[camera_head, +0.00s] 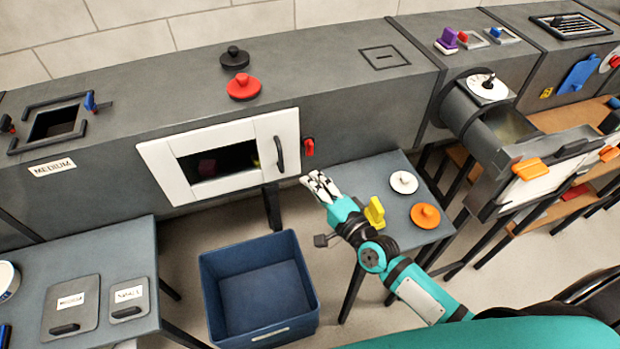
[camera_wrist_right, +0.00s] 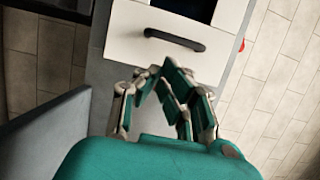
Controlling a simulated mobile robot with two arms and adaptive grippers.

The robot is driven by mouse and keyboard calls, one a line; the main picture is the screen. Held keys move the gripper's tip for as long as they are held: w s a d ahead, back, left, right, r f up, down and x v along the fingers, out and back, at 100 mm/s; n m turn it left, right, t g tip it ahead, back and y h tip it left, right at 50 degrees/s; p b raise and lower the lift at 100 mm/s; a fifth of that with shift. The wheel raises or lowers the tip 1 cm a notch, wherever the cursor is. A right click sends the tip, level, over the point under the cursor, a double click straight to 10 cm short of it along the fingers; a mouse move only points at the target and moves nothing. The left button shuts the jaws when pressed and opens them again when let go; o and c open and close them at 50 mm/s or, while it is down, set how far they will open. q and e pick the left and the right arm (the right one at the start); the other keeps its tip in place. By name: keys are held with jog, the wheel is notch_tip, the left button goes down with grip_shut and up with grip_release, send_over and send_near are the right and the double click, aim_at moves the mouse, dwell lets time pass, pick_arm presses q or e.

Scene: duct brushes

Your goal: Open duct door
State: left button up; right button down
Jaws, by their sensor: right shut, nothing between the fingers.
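The duct door (camera_head: 284,141) is a white framed panel with a dark window, set in the front of the grey duct. It looks closed. Its black handle (camera_head: 280,154) is on the right side; the handle also shows in the right wrist view (camera_wrist_right: 174,40). A red latch (camera_head: 309,147) sits on the duct just right of the door. My right gripper (camera_head: 317,183) is shut and empty, below and right of the handle and apart from it. In the right wrist view its fingers (camera_wrist_right: 163,75) come together short of the handle. My left gripper is not in view.
A blue bin (camera_head: 306,292) stands on the floor below the door. A small grey table (camera_head: 385,172) with white, orange and yellow parts is beside my right arm. Another table (camera_head: 120,235) with labelled plates is at left. Black and red knobbed discs (camera_head: 243,88) lie on the duct.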

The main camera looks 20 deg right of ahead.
aim_at(286, 154)
jog(key=x, duration=0.8)
jog(key=shift+f, duration=0.15)
jog(key=shift+s+p, duration=0.15)
jog(key=shift+p, duration=0.15)
